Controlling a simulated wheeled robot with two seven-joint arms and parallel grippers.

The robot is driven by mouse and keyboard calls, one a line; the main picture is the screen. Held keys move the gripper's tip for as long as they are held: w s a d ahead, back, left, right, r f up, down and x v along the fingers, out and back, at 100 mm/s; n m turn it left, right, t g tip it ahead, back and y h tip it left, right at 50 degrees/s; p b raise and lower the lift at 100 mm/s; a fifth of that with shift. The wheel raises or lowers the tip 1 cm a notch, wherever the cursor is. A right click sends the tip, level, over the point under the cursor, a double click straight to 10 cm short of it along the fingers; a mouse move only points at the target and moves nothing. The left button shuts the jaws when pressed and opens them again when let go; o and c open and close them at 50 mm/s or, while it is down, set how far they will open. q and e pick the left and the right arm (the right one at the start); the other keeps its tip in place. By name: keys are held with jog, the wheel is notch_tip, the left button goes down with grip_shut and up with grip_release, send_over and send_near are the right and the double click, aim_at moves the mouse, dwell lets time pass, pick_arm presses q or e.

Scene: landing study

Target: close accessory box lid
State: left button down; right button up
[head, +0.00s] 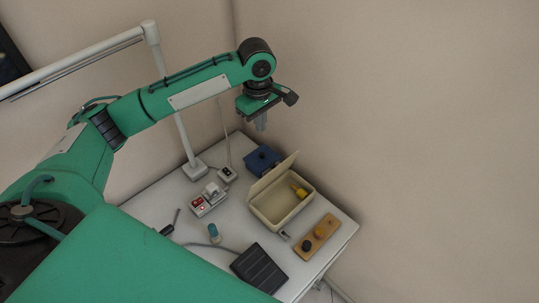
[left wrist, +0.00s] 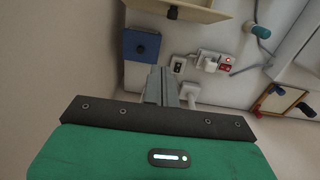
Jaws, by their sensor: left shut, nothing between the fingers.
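The cream accessory box (head: 284,208) stands on the white table with its lid (head: 272,174) open, tilted up along its far left side. A yellow object (head: 299,191) lies inside it. Part of the box (left wrist: 197,10) shows at the top of the left wrist view. My left gripper (head: 261,125) is shut and empty, above the back of the table and apart from the box. Its closed fingers (left wrist: 161,86) also show in the left wrist view. My right gripper is not in view.
A blue box (head: 262,160) stands behind the accessory box. A wooden board with knobs (head: 317,239) lies to the right and a black pedal (head: 259,269) in front. A power strip (head: 209,200), a small socket box (head: 227,175) and a white post (head: 186,140) are at the left.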

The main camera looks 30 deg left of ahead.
aim_at(270, 173)
pick_arm(q)
notch_tip(270, 173, down, 10)
jog(key=s+d+p, duration=0.1)
jog(key=d+p, duration=0.1)
jog(key=shift+s+d+y, duration=0.3)
jog(key=shift+d, duration=0.1)
dwell(0.4)
